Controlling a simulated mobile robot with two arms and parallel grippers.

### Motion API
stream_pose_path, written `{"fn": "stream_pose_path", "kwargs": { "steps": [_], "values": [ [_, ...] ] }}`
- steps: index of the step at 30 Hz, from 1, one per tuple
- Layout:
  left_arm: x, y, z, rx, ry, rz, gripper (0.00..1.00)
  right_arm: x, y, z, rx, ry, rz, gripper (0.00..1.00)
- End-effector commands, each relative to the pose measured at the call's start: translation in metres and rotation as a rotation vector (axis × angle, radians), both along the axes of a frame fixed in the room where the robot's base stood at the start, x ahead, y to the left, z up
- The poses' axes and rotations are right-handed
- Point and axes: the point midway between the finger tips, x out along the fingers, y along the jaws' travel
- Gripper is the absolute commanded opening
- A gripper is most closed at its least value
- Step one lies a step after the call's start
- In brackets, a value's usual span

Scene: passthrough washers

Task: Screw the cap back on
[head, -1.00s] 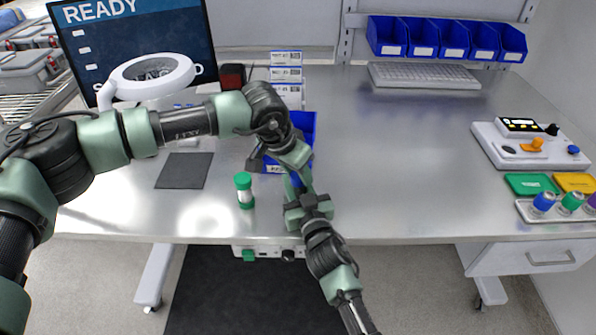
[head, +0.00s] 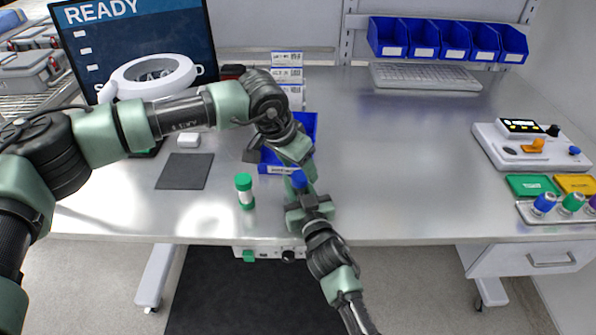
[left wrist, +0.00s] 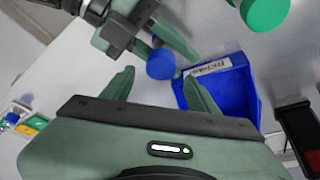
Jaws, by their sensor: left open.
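A blue cap (head: 299,180) shows upright at the tips of my right gripper (head: 300,192), which comes in from the bottom. It looks like the top of a vial held in that gripper; the body below is mostly hidden. In the left wrist view the blue cap (left wrist: 160,65) appears round, close to the right gripper's fingers. My left gripper (head: 302,168) is open and empty, just behind and above the cap. Its two fingers (left wrist: 160,82) show apart, with the cap in line with the gap between them. I cannot tell how tightly the cap sits.
A green-capped vial (head: 244,191) stands on the bench just left of the grippers. A blue bin (head: 310,127) lies close behind them. A dark mat (head: 184,171) is at left. A rack of capped vials (head: 528,214) is at far right. The bench's middle right is clear.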

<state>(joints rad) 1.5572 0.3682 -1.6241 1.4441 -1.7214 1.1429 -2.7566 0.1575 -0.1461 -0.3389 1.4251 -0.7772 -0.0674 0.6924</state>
Motion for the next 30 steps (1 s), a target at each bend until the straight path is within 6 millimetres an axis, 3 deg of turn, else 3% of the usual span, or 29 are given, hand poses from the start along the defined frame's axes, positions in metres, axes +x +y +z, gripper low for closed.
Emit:
{"fn": "stream_pose_path", "kwargs": {
  "steps": [6, 17, 23, 30],
  "values": [
    [0.000, 0.000, 0.024, 0.000, 0.000, 0.000, 0.59, 0.000, 0.000, -0.001, 0.000, 0.001, -0.001, 0.00],
    [0.000, 0.000, 0.024, -0.006, 0.010, 0.029, 0.56, 0.000, 0.000, -0.001, 0.000, 0.001, 0.000, 0.00],
    [0.005, 0.000, 0.026, -0.058, 0.085, 0.283, 0.56, 0.000, 0.000, -0.001, 0.000, 0.001, 0.000, 0.00],
    [0.012, 0.000, 0.031, -0.162, 0.224, 0.805, 0.56, 0.000, 0.000, 0.000, 0.000, 0.001, 0.000, 0.00]
  ]
}}
